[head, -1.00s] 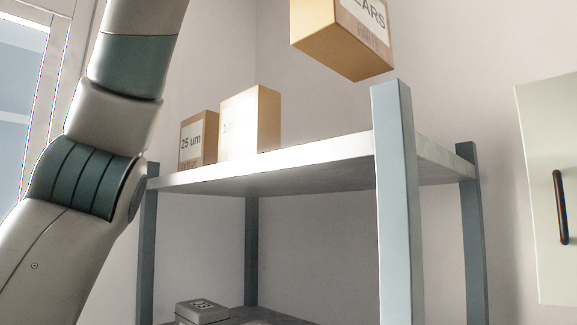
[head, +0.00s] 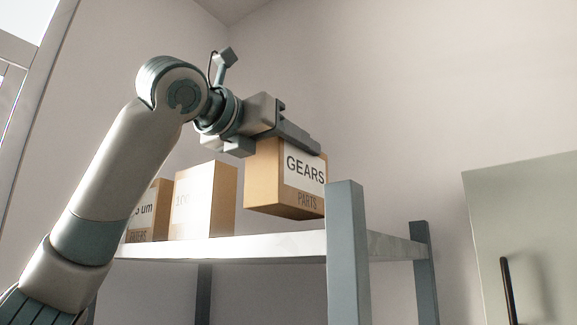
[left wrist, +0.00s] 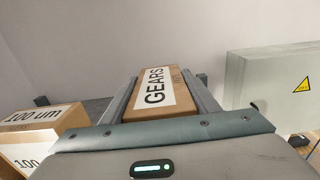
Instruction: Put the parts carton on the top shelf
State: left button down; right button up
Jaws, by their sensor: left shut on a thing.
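The parts carton (head: 304,185), a tan box labelled "GEARS PARTS", is held in my left gripper (head: 290,140) above the top shelf (head: 270,246). In the head view its underside shows and a gap appears between it and the shelf surface. In the left wrist view the carton (left wrist: 161,92) lies between the two fingers of my left gripper (left wrist: 165,90), its GEARS label facing up toward the camera. The gripper is shut on it. My right gripper is in neither view.
Two cartons stand on the shelf left of the parts carton: one labelled 100 um (head: 203,200), the other partly hidden (head: 150,208) behind my arm. A shelf post (head: 346,250) rises at the front right. A pale cabinet (head: 535,240) hangs on the right.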

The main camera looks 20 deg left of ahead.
aim_at(289, 213)
pick_arm(q)
jog(key=shift+w+a, duration=0.1)
dwell(0.3)
jog(key=shift+f, duration=0.15)
jog(key=shift+f+p, duration=0.8)
jog(key=shift+f, duration=1.1)
jog(key=shift+f, duration=0.15)
